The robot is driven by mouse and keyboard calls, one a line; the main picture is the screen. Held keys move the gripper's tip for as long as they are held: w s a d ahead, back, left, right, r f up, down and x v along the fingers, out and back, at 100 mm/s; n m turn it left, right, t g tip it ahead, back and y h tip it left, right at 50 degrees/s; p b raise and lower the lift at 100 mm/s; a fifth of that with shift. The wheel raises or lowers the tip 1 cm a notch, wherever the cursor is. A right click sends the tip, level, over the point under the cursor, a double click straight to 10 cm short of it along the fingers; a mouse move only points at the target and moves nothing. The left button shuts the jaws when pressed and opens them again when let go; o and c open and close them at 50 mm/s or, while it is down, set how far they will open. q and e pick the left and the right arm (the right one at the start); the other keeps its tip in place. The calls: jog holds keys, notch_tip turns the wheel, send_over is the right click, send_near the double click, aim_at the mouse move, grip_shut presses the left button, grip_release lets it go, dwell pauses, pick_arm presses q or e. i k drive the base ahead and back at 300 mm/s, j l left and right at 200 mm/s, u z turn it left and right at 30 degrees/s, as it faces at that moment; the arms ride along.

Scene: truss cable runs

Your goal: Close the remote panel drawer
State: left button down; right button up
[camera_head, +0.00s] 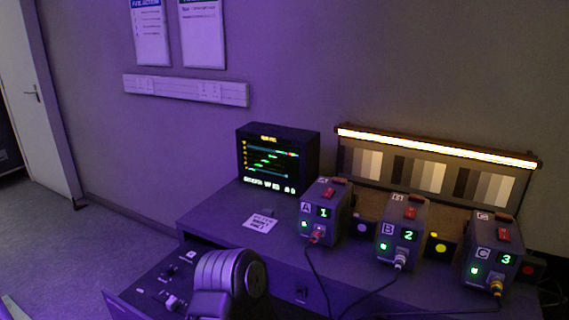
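The remote panel drawer (152,278) is pulled out from the left end of the desk, at the lower left of the view. Its dark top carries small switches and white labels. Its front edge (118,304) points toward the lower left, and the bottom of the picture cuts it off. A thick grey link of one of my arms rises in front of the drawer's right part and hides it. I cannot tell which arm this is. Neither gripper's fingers show.
On the desk (215,214) stand a monitor (277,160) and three boxes, A (325,212), B (402,232) and C (494,252), with cables running forward. A note (260,224) lies near the monitor. Open floor (90,245) lies left of the desk.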

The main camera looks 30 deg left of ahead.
aim_at(146, 299)
jog(key=u, duration=2.05)
